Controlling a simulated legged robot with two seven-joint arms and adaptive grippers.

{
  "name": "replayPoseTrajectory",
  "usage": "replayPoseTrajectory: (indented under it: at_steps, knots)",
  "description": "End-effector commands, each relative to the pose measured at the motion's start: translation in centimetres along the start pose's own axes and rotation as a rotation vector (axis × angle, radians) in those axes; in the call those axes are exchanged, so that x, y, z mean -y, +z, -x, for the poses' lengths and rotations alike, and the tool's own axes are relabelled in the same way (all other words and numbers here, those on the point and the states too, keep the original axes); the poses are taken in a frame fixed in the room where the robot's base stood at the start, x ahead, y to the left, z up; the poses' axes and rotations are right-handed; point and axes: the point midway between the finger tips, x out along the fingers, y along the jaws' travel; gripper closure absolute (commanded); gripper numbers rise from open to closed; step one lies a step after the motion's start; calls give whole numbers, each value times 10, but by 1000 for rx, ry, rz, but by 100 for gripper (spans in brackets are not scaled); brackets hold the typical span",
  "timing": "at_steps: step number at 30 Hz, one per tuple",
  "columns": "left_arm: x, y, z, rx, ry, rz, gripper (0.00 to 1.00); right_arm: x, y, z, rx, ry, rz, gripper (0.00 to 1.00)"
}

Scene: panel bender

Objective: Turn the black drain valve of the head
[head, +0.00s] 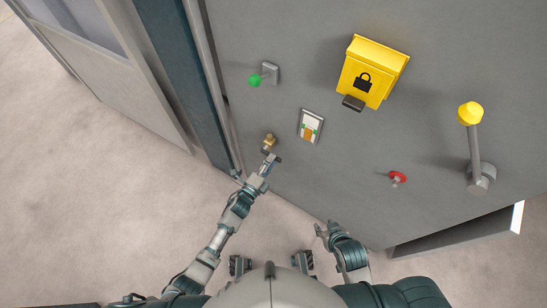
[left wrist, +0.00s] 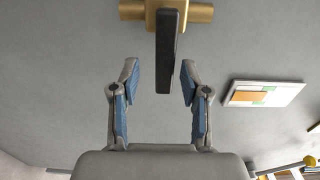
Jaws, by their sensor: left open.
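The drain valve has a brass body (head: 270,140) on the grey panel, which also shows at the top of the left wrist view (left wrist: 190,13). Its black lever handle (left wrist: 166,55) hangs straight down in that view. My left gripper (left wrist: 159,75) is open, and the lever's lower end appears between its two blue-padded fingertips, with a gap on both sides. In the head view my left gripper (head: 268,165) is just below the valve and partly hides the lever. My right gripper (head: 326,228) is low in front of the panel, apart from everything, with its fingers spread.
A small framed plate (head: 310,127) is right of the valve. A green-knobbed lever (head: 262,76) is above it. A yellow lock box (head: 371,72), a red handle (head: 397,177) and a yellow-knobbed lever (head: 474,145) are further right. A dark post (head: 185,70) stands left.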

Motion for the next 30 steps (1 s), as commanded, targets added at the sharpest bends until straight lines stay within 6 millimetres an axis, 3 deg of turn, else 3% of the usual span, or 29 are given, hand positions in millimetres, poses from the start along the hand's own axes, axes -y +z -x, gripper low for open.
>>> replayPoseTrajectory:
  at_steps: [6,12,18,30]
  knots:
    - [-3,-1,52,-1,5,-1,54,0,0,0,0,0,0,60]
    - [-4,0,84,0,6,0,54,0,0,0,0,0,0,60]
    - [-3,0,95,0,6,0,54,0,0,0,0,0,0,60]
    - [-3,0,95,0,5,-1,54,0,0,0,0,-1,0,60]
